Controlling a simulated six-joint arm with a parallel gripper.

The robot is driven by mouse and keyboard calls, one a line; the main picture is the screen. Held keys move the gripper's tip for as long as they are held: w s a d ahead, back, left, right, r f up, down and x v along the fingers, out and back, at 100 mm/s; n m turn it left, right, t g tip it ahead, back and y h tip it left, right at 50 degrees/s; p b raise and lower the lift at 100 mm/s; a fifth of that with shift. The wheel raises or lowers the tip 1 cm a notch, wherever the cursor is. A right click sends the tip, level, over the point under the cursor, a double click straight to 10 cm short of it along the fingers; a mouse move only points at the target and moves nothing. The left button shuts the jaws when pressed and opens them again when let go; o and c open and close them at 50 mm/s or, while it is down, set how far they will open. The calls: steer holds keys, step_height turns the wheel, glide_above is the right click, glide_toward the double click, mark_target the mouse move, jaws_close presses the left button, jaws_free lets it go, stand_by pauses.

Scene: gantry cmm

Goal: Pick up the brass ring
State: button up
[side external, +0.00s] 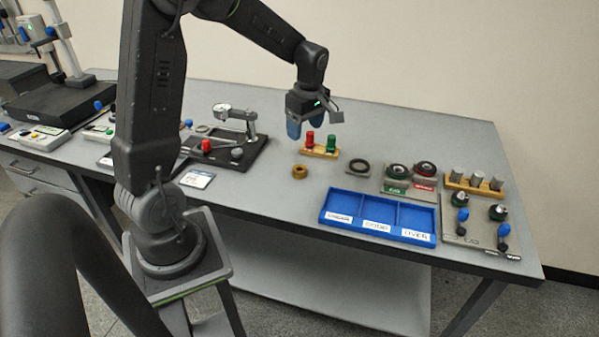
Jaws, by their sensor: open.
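The brass ring (299,172) lies on the grey table, left of the blue tray and in front of the wooden block with the red and green pieces. My gripper (304,130) points down with blue fingers, above and behind the ring in the picture. It is open, and I see nothing between its fingers. It is clear of the ring. The fingers show close to the red piece, but I cannot tell the gap in depth.
A wooden block (320,153) holds red and green pieces. A blue three-part tray (379,209) with labels stands near the front edge. A dark ring on a grey plate (350,170) is to the right. A dial gauge stand (235,150) is left. Bare table lies around the brass ring.

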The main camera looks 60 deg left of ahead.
glide_above(300, 168)
steer(key=d, duration=0.1)
steer(key=shift+n, duration=0.4)
step_height(300, 168, down, 9)
steer(key=shift+s+r, duration=0.15)
steer(key=shift+s+a+f, duration=0.1)
steer(key=shift+f, duration=2.85)
steer(key=c, duration=1.1)
